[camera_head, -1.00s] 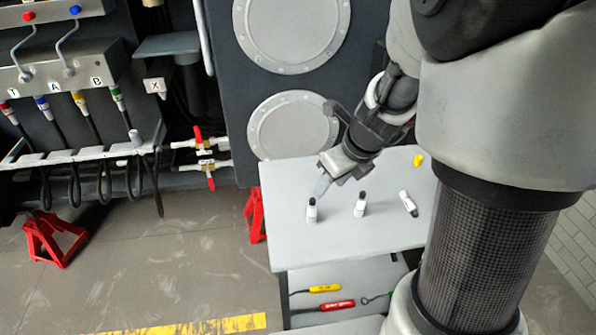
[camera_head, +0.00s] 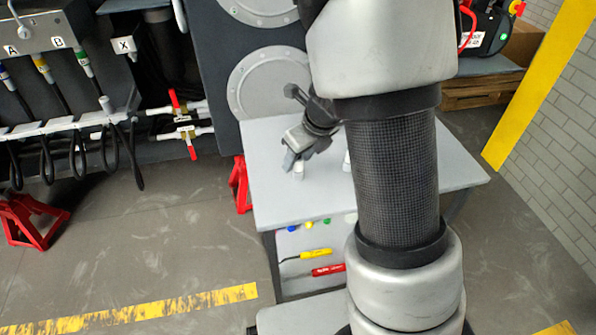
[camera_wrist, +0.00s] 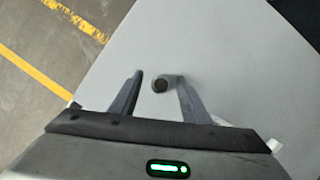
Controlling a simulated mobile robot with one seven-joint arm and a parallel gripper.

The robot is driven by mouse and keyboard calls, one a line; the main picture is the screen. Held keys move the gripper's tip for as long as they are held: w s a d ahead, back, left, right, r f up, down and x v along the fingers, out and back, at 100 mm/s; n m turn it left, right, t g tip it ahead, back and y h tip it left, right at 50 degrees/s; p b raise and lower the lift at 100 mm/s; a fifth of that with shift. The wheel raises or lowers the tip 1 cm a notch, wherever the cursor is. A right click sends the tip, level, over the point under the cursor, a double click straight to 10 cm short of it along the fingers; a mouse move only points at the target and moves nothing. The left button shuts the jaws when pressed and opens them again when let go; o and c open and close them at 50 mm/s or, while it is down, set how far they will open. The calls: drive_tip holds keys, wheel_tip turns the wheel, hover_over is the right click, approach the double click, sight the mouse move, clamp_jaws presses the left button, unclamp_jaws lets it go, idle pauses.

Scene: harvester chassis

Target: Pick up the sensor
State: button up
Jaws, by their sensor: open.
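A small white sensor (camera_head: 299,169) with a dark top stands upright on the grey table near its left front part. In the wrist view the sensor (camera_wrist: 160,85) is seen from above, with its dark round end between my two fingers. My gripper (camera_head: 291,161) is low over the table at this sensor and partly covers it. In the wrist view my gripper (camera_wrist: 159,78) is open, with a finger on each side; the right finger looks very close to the sensor, and I cannot tell whether it touches. Another white piece (camera_head: 347,161) is mostly hidden behind my arm.
The grey table (camera_head: 262,190) is clear to the left of the sensor. Its lower shelf holds a yellow-handled tool (camera_head: 316,253) and a red-handled tool (camera_head: 327,270). A red stand (camera_head: 240,184) is beside the table's left side. A valve panel (camera_head: 182,133) is at the back left.

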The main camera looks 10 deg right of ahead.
drive_tip(key=shift+w+f, duration=0.15)
drive_tip(key=shift+f, duration=0.4)
drive_tip(key=shift+r, duration=0.1)
clamp_jaws()
